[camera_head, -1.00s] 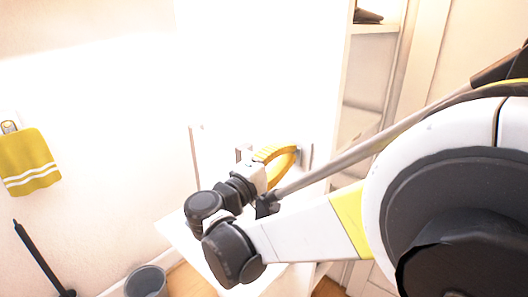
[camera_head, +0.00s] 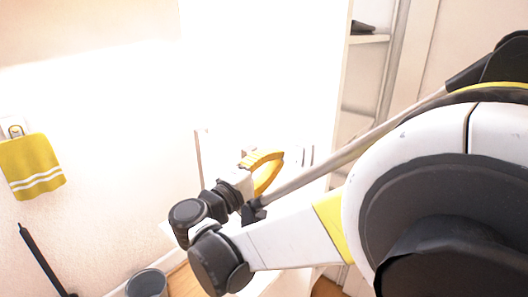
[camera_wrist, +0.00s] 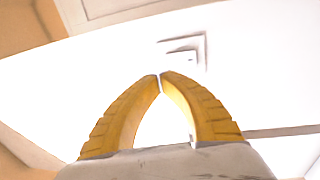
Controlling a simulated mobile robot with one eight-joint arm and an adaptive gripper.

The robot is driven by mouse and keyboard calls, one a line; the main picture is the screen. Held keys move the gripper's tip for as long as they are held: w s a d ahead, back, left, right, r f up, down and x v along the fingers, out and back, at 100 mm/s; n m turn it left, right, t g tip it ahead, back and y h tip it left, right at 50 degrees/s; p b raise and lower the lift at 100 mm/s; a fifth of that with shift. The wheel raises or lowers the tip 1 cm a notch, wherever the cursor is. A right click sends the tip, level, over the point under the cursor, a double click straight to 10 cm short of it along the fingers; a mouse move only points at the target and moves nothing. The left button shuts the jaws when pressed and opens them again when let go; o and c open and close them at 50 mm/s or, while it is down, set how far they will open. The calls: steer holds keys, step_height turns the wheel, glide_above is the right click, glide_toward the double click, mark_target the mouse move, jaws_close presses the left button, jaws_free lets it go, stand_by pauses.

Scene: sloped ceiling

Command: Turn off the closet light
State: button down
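A pale wall switch plate (camera_wrist: 185,50) with a raised frame is in the wrist view, just beyond my fingertips. In the head view, small grey marks that look like the same switch (camera_head: 308,156) show on the white panel, right of my gripper. My gripper (camera_wrist: 160,76) has two curved yellow fingers whose tips meet, with nothing held between them. In the head view my gripper (camera_head: 281,156) is left of the switch and looks apart from it. The position of the switch's rocker is too washed out to tell. The light itself is not clearly seen.
Open shelves (camera_head: 368,95) with a dark item (camera_head: 362,27) stand right of the bright white panel. A yellow striped towel (camera_head: 32,166) hangs on the left wall. A grey bin (camera_head: 147,284) and a dark upright rod (camera_head: 40,258) are low on the left.

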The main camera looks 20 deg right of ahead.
steer(key=p+v, duration=0.1)
steer(key=v, duration=0.5)
steer(key=shift+r+p, duration=0.3)
steer(key=shift+r, duration=0.45)
steer(key=shift+s+a, duration=0.1)
steer(key=shift+a, duration=0.15)
